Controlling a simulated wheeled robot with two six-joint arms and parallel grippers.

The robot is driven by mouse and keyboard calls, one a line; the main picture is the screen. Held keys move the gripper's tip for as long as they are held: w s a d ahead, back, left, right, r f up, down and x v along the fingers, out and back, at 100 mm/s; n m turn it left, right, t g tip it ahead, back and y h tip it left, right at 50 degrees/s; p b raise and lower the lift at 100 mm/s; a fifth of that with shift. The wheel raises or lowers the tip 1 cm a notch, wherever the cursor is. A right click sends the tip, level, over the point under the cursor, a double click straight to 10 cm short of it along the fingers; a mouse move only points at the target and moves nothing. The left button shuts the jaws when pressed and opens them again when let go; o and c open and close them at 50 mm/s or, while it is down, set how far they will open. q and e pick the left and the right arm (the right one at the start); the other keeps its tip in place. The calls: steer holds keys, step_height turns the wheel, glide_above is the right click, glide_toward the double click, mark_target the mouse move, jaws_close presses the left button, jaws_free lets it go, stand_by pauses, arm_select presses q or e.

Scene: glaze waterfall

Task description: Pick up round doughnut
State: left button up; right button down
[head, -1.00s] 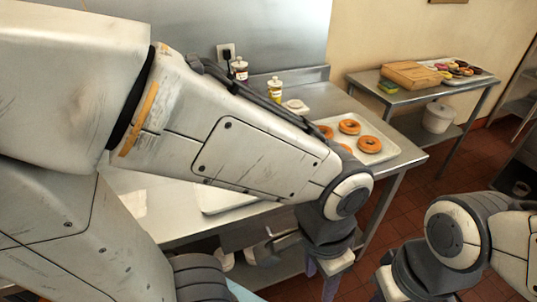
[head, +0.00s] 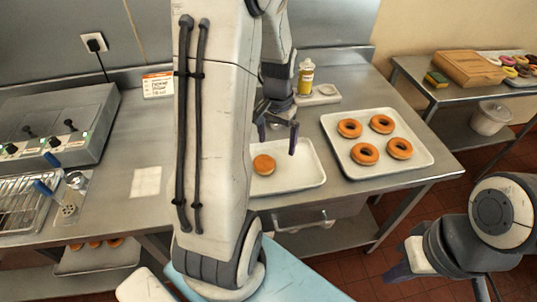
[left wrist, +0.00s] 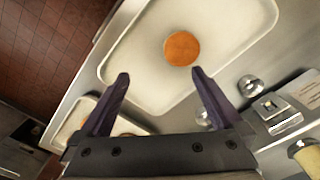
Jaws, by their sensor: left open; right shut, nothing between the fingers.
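A round doughnut (head: 264,164), golden brown with no hole showing, lies alone in a white tray (head: 308,181) on the steel table. It also shows in the left wrist view (left wrist: 181,49), beyond my fingertips. My left gripper (head: 278,143) is open and empty, above the back part of that tray, with its fingers pointing down. In the left wrist view, its fingers (left wrist: 159,76) are spread apart, short of the doughnut. My right gripper (head: 396,272) is shut and empty, low at the right, away from the table. My left arm hides part of the tray's left side.
A second tray (head: 425,160) with several ring doughnuts (head: 381,124) stands to the right. A yellow-labelled bottle (head: 306,77) stands behind. A fryer (head: 50,125) is at the left. A side table (head: 450,95) carries a wooden box (head: 468,69).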

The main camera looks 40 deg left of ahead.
arm_select(q)
steer(key=a, duration=0.4)
glide_above(264, 160)
steer(key=shift+n, duration=0.4)
steer(key=f, duration=0.5)
steer(key=shift+s+d+f+p, duration=0.15)
steer(key=shift+s+f+p, duration=0.15)
steer(key=shift+s+p, duration=0.05)
steer(key=shift+w+f+p, duration=0.2)
steer(key=shift+f+p, duration=0.25)
steer(key=shift+f, duration=0.95)
steer(key=shift+w+f+p, duration=0.15)
steer(key=shift+f+p, duration=0.25)
steer(key=shift+f, duration=1)
steer(key=c, duration=1.1)
